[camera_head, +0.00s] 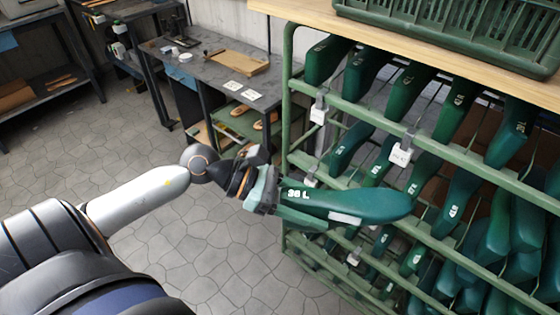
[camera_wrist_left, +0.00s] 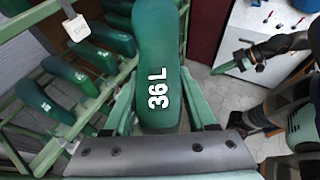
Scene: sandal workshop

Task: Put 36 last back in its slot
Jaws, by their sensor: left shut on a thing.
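My left gripper (camera_head: 290,207) is shut on the green last marked 36 L (camera_head: 365,205). It holds the last nearly level, toe pointing right, in front of the green rack (camera_head: 287,100). In the left wrist view the last (camera_wrist_left: 157,45) lies between the two green fingers, label facing the camera. The rack's rows hold several green lasts, with white tags on the rails. The last and gripper hide part of the rack's lower rows; I cannot tell which slot is empty. What appears to be my right gripper (camera_wrist_left: 232,62) shows small in the left wrist view, its opening unclear.
A green crate (camera_head: 450,32) stands on the rack's wooden top (camera_head: 400,45). A dark workbench (camera_head: 205,68) with a board and white cards stands behind, to the left of the rack. Tiled floor (camera_head: 110,150) is open between the benches and the rack.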

